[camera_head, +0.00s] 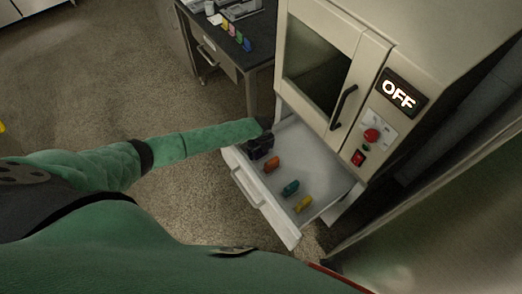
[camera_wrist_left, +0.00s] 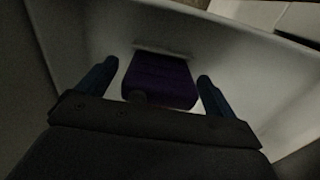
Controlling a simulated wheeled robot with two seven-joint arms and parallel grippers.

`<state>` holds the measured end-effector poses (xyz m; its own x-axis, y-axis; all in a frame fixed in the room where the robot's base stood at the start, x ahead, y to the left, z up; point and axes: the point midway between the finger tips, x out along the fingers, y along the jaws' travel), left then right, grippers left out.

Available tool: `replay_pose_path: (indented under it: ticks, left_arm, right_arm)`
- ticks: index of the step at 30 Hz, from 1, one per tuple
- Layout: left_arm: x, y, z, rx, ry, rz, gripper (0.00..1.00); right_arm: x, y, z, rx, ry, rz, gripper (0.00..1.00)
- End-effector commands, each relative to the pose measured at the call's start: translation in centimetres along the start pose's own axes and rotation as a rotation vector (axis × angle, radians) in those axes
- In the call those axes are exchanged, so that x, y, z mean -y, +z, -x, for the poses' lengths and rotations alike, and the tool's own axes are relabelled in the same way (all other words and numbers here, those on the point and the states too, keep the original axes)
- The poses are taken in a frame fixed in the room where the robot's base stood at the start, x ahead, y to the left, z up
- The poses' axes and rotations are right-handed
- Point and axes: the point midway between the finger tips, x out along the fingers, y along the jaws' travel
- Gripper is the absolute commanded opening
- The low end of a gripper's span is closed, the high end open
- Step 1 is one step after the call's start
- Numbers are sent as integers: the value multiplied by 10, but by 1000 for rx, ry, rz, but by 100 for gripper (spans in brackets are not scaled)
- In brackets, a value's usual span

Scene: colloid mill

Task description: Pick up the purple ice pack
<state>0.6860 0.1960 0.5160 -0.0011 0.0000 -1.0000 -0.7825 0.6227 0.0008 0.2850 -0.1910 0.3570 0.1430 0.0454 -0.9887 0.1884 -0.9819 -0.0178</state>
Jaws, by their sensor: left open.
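The purple ice pack (camera_wrist_left: 160,80) lies in the open drawer (camera_head: 322,177) and shows between my left gripper's fingers in the left wrist view. The left gripper (camera_wrist_left: 155,85) is open, with one finger on each side of the pack and a visible gap to each. In the head view my left gripper (camera_head: 260,146) is low inside the drawer's left end and hides the purple pack. My right gripper is not in view.
An orange pack (camera_head: 272,163), a teal pack (camera_head: 291,187) and a yellow pack (camera_head: 303,204) lie in the same drawer. The machine (camera_head: 340,70) with an OFF sign (camera_head: 398,94) stands above it. A dark table (camera_head: 245,25) with small coloured items stands behind.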

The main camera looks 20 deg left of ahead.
Motion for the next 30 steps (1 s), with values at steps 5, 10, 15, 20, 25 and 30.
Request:
replay_pose_path:
  ticks: [5, 10, 15, 20, 25, 30]
  left_arm:
    - [-1, 1, -8, 1, 1, 1, 93]
    - [0, 1, -9, 1, 0, 1, 93]
    - [0, 1, -9, 1, 0, 1, 65]
    - [0, 1, -8, 1, 0, 1, 41]
    - [0, 1, -8, 1, 0, 1, 41]
    - [0, 1, 0, 1, -2, 1, 41]
  right_arm:
    - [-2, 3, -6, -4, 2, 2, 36]
    - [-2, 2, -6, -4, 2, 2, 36]
    - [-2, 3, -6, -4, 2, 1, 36]
    - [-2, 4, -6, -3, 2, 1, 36]
    - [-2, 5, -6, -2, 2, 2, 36]
    - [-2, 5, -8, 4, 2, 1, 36]
